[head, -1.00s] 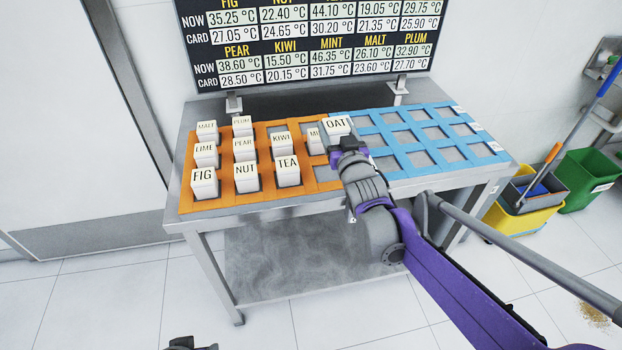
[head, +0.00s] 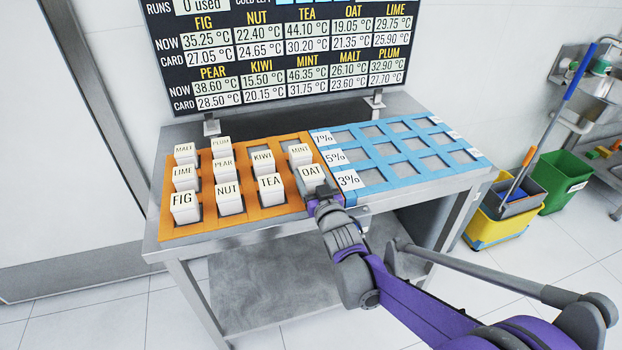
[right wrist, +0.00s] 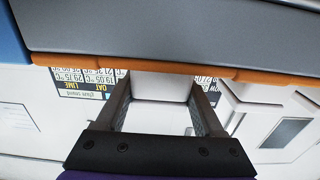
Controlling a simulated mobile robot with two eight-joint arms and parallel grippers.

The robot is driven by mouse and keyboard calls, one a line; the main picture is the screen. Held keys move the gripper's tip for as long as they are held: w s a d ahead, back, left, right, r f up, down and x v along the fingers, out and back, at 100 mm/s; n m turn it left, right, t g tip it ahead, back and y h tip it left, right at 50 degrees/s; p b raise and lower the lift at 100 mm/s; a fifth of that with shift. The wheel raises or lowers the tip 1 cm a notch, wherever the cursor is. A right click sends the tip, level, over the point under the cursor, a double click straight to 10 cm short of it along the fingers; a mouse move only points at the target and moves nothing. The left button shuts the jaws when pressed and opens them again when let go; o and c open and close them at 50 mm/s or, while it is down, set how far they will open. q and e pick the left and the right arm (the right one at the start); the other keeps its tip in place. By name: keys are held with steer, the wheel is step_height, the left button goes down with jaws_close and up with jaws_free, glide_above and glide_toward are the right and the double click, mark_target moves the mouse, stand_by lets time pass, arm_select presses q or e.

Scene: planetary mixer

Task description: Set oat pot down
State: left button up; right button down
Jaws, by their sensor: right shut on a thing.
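The white oat pot (head: 312,173), labelled OAT, is at the front right cell of the orange rack (head: 262,213). My right gripper (head: 318,192) is shut on it from the front. In the right wrist view the pot's plain white side (right wrist: 160,87) sits between the two fingers, close to the orange rack edge (right wrist: 190,69). The pot looks upright. I cannot tell whether its base touches the rack floor. My left gripper is not in view.
Other white pots stand in the orange rack, with the TEA pot (head: 271,188) just left and the MINT pot (head: 300,154) behind. The blue rack (head: 372,187) at right is empty, with percentage labels. A temperature board (head: 290,60) stands behind the table.

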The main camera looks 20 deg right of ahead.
steer(key=shift+f, duration=0.25)
jaws_free()
steer(key=shift+s+r, duration=0.15)
steer(key=shift+s, duration=0.05)
steer(key=s+f+g, duration=0.4)
steer(key=s, duration=0.8)
steer(key=s+f+g, duration=0.4)
steer(key=s+f, duration=0.1)
steer(key=s, duration=0.8)
steer(key=s+f+g, duration=0.5)
steer(key=s, duration=0.7)
steer(key=shift+s+d+h+p, duration=0.2)
steer(key=shift+h+p, duration=0.1)
steer(key=shift+p, duration=0.1)
